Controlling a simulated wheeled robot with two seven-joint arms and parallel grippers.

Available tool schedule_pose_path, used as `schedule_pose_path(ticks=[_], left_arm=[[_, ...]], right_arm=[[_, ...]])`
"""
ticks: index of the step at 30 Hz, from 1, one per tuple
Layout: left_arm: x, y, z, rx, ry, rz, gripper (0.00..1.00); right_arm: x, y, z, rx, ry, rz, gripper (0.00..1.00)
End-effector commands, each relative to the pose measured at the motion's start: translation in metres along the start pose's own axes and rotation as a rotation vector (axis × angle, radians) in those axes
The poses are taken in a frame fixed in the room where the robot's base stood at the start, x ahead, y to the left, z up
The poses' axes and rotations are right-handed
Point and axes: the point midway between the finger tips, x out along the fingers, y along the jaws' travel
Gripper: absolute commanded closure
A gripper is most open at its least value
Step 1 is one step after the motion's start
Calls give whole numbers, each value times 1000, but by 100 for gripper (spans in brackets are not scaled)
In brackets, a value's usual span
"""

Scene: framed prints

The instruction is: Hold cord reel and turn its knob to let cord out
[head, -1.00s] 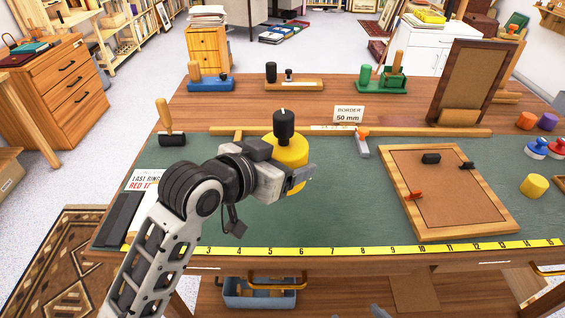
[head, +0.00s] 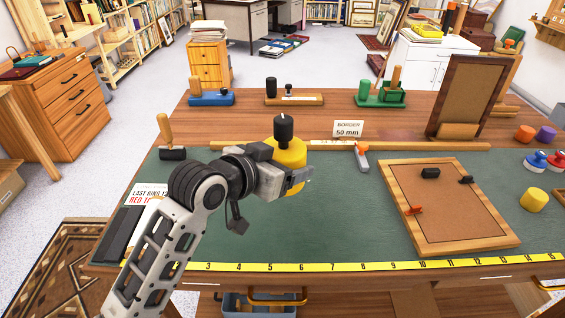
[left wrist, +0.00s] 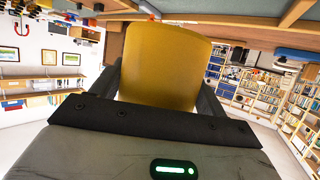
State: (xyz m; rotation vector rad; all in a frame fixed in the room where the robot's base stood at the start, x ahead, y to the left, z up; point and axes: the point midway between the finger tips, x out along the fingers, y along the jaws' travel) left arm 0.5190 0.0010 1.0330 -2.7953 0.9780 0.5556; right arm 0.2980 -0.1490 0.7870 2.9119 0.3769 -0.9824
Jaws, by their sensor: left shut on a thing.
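The cord reel (head: 291,152) is a yellow cylinder with a black knob (head: 284,128) on top, upright over the left-middle of the green mat. My left gripper (head: 300,178) is shut on the reel's yellow body from the near side and hides part of it. In the left wrist view the yellow reel body (left wrist: 166,65) fills the space between the two dark fingers. Whether the reel touches the mat is hidden behind the gripper. No cord shows clearly. My right gripper is not in view.
A wooden frame with a brown panel (head: 448,205) lies on the green mat (head: 330,220) to the right. A "BORDER 50 mm" card (head: 348,129) and an orange-handled tool (head: 362,158) stand behind. A yellow ruler strip (head: 345,267) runs along the front.

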Motion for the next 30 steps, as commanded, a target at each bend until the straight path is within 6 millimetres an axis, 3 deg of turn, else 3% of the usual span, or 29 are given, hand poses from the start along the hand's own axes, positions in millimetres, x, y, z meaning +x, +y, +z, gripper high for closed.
schedule_pose_path(ticks=[5,30], left_arm=[[0,0,1,1,4,0,60],[20,0,48,1,2,0,60]], right_arm=[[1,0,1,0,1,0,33],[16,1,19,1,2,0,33]])
